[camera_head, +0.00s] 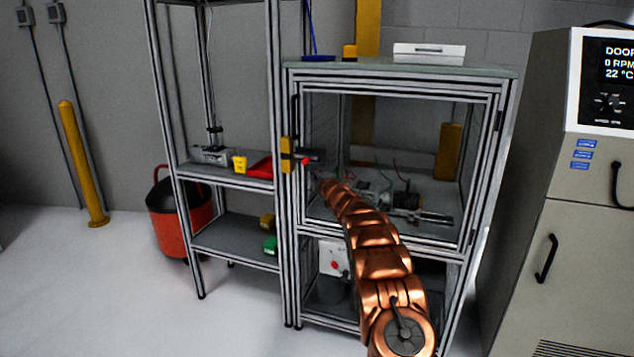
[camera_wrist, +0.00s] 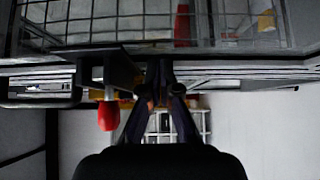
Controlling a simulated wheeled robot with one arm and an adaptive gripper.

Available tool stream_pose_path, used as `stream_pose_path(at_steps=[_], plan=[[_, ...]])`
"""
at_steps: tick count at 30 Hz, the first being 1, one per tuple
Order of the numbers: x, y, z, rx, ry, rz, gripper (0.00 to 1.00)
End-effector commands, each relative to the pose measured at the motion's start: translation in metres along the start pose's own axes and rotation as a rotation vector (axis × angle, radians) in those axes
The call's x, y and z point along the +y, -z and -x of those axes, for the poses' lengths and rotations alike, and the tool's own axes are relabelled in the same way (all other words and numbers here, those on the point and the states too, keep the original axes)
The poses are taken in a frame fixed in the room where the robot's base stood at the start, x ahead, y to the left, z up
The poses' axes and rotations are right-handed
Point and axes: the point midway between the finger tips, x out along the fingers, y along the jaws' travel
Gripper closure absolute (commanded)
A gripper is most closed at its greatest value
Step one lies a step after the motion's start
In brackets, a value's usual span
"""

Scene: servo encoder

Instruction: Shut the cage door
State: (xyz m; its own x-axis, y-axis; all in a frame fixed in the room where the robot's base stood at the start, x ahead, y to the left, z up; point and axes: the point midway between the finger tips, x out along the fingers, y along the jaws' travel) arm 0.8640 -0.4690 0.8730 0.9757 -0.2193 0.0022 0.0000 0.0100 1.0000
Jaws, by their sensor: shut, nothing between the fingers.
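The cage (camera_head: 509,100) is a metal-framed enclosure with clear panels. Its front door (camera_head: 400,93) has a slim metal frame and lies in or close to the front opening. I cannot tell whether it is fully flush. A dark latch with a red knob (camera_head: 305,160) is at the door's left side; the red knob (camera_wrist: 108,116) also shows in the wrist view, left of my gripper. My gripper (camera_wrist: 160,92) is shut and empty, close beside the dark latch bracket (camera_wrist: 118,70). In the head view, my copper arm reaches to the door's left side and the fingers are hard to make out.
A metal shelf rack (camera_head: 227,178) with a red tray (camera_head: 261,168) and yellow cup (camera_head: 240,163) stands left of the cage. A grey machine (camera_head: 590,250) stands close on the right. A red bin (camera_head: 170,215) is behind the rack.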

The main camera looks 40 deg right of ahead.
Motion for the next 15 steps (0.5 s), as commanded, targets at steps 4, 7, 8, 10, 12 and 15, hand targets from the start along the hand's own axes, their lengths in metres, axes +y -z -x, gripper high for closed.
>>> stream_pose_path(at_steps=[4,7,8,10,12,15], plan=[[-0.003,0.01,0.004,0.005,-0.002,0.003,1.0],[-0.005,0.015,0.008,0.005,0.001,0.003,1.0],[-0.005,0.016,0.009,0.005,0.001,0.003,1.0],[-0.004,0.019,0.012,0.005,-0.001,0.005,1.0],[0.001,0.019,0.016,0.004,-0.001,0.005,1.0],[-0.002,0.017,0.024,0.002,0.005,0.004,1.0]])
